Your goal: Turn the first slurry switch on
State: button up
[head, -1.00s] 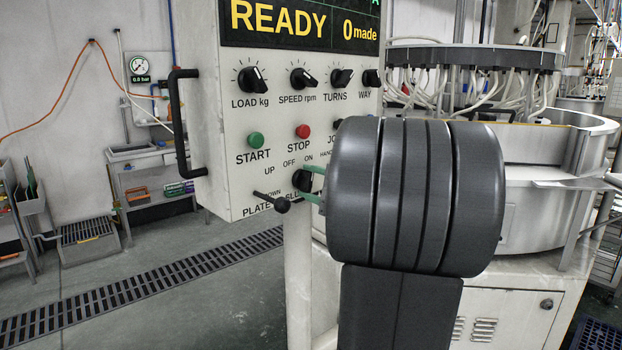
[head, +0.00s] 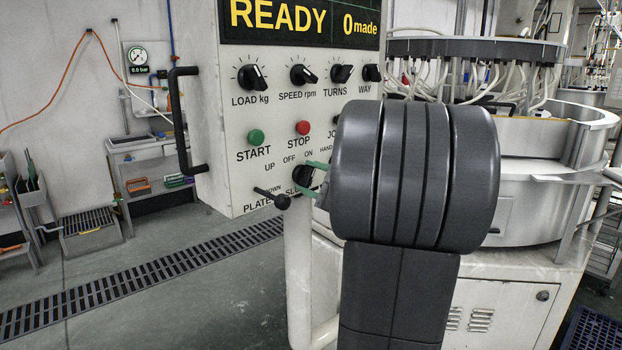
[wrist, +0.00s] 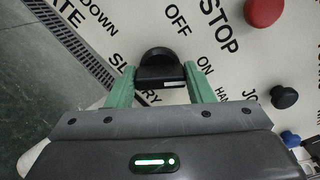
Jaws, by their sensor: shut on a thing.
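The slurry switch is a black rotary knob (head: 302,177) low on the white control panel, below the OFF and ON labels, with its own label partly covered. In the wrist view the knob (wrist: 159,72) sits between the two green fingers of my gripper (wrist: 161,84). My gripper (head: 313,178) is shut on the knob's raised bar, and a short white mark shows on the bar. I cannot tell for sure which label the knob points to. My dark wrist hides the panel's lower right part in the head view.
The black plate lever (head: 271,199) sticks out just left of the knob. The START button (head: 256,137), STOP button (head: 303,128) and a row of dials are above. A black handle (head: 178,122) juts from the panel's left side. The display reads READY, 0 made.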

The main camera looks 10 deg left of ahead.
jog(key=o, duration=1)
jog(key=shift+c, duration=0.2)
jog(key=shift+d, duration=0.1)
jog(key=b+v, duration=0.1)
jog(key=v, duration=1.2)
jog(key=shift+s+d, duration=0.25)
jog(key=shift+w+a, duration=0.1)
jog(key=p+x, duration=0.1)
jog(key=x, duration=1.2)
jog(key=shift+w+a, duration=0.2)
jog(key=shift+a, duration=0.1)
jog(key=shift+s+d, duration=0.1)
jog(key=shift+d, duration=0.05)
